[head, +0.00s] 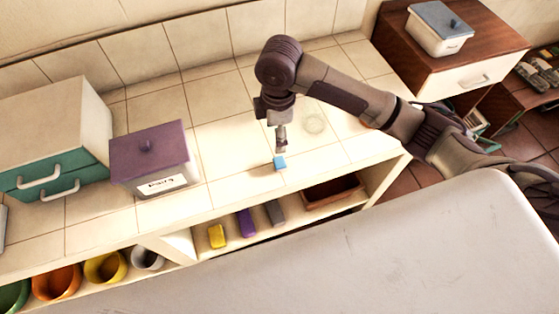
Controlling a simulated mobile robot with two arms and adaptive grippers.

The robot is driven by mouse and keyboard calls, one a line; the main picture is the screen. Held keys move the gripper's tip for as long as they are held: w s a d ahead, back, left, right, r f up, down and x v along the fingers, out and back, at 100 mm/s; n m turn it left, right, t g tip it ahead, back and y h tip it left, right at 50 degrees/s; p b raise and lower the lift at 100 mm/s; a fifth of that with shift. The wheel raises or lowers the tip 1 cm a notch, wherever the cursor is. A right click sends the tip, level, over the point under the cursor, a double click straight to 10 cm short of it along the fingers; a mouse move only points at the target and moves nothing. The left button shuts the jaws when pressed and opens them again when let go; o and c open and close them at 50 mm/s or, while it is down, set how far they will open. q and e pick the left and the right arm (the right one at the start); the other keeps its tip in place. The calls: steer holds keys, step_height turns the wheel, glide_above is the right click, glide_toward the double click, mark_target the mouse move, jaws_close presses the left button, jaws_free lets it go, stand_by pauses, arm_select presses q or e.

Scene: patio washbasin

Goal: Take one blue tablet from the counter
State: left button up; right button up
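The blue tablet (280,163) is a small block at the front part of the tiled counter (228,172). My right gripper (281,150) points straight down with its fingertips at the tablet's top. The fingers are seen edge-on, so I cannot tell whether they are closed on the tablet or just above it. I cannot tell whether the tablet touches the counter. My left gripper is not in view.
A purple-lidded box (153,160) and a teal-drawer cabinet (55,135) stand left on the counter. The shelf below holds yellow (217,236), purple (246,223) and grey (275,213) blocks, a brown tray (332,192) and several pots. A blue-lidded box (438,30) stands upper right.

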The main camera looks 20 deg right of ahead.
steer(key=p, duration=0.1)
glide_above(278, 162)
steer(key=f, duration=0.7)
steer(key=shift+w+d+f, duration=0.2)
steer(key=shift+w+d, duration=0.1)
steer(key=f, duration=0.1)
steer(key=f+p, duration=0.1)
steer(key=f, duration=0.1)
steer(key=f+p, duration=0.1)
steer(key=shift+s+a+f, duration=0.35)
steer(key=shift+f, duration=0.3)
steer(key=c, duration=1.1)
steer(key=shift+r, duration=0.1)
